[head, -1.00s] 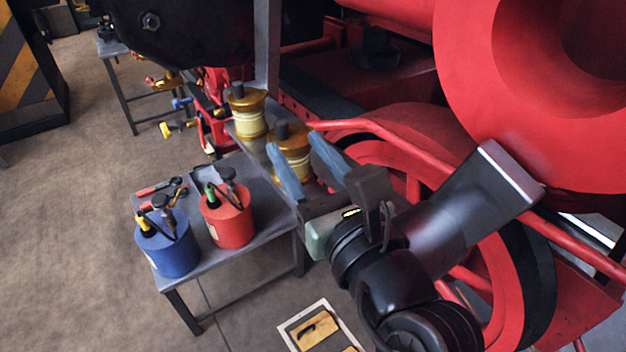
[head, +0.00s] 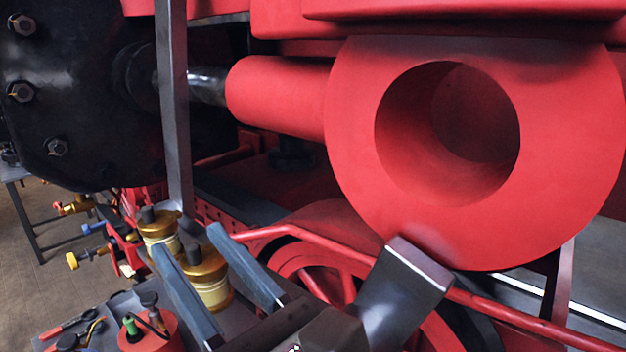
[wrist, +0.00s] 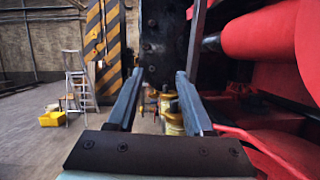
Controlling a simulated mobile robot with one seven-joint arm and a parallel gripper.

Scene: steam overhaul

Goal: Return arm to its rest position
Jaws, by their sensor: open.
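My gripper (head: 222,272) is in the lower middle of the head view, with its two blue-grey fingers spread apart. Nothing is held between them. In the wrist view the open fingers (wrist: 158,100) point ahead toward the dark cylinder end and the post. In the head view, two brass pots with cream bands, a nearer one (head: 210,285) and a farther one (head: 158,232), show around and behind the fingers. The fingers partly hide the nearer one.
A large red ring-shaped rod end (head: 350,130) and red wheel (head: 310,270) are close on the right. A grey post (head: 172,110) stands beyond the pots. A red can (head: 150,335) sits at lower left. A stepladder (wrist: 78,80) and yellow bins (wrist: 52,118) stand on open floor.

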